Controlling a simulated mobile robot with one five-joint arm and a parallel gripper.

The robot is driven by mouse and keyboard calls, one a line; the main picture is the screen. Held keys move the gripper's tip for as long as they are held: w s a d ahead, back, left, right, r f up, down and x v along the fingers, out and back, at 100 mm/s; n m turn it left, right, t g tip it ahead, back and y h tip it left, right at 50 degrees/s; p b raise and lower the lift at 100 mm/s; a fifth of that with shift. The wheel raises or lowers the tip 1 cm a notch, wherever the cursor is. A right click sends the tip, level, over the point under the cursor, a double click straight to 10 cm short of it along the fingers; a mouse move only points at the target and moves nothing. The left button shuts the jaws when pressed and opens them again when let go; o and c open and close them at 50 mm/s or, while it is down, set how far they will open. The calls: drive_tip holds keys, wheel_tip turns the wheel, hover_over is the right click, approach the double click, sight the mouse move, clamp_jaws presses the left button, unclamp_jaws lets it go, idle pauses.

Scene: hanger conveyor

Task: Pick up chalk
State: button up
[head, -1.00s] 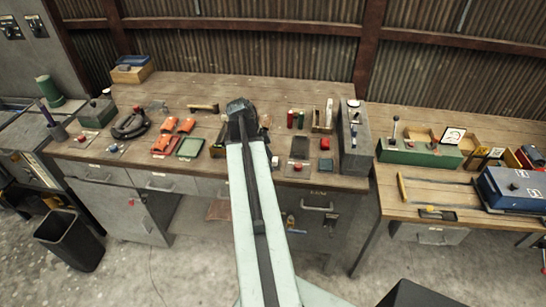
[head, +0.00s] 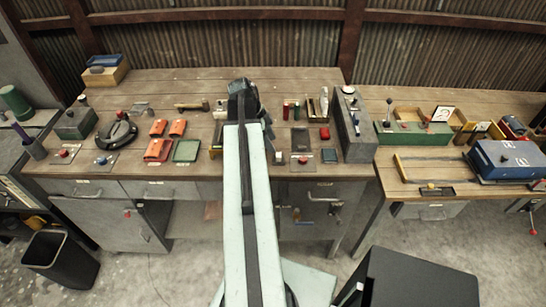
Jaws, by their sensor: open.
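I cannot make out the chalk for certain. A pale stick-like piece (head: 324,99) in a wooden holder, at the back of the bench right of my arm, may be chalk, but it is too small to tell. My gripper (head: 243,92) is at the far end of my raised arm, over the middle of the wooden bench (head: 225,84). It is open. Its fingers are dark and small in the head view, and nothing shows held in them. My arm hides part of the bench beneath it.
Left of my arm are a hammer (head: 192,105), orange pouches (head: 158,149) and a green tray (head: 187,151). A second table (head: 420,170) holds a blue box (head: 503,160).

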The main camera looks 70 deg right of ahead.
sight(278, 155)
wheel_tip(278, 155, down, 2)
drive_tip(key=shift+s+d+f+b, duration=0.1)
drive_tip(key=shift+f+b, duration=0.15)
drive_tip(key=shift+b, duration=0.6)
drive_tip(key=shift+r, duration=0.1)
drive_tip(key=b+x, duration=0.4)
drive_tip(key=x, duration=0.1)
drive_tip(key=shift+s+b, duration=0.15)
drive_tip(key=shift+b, duration=0.2)
clamp_jaws()
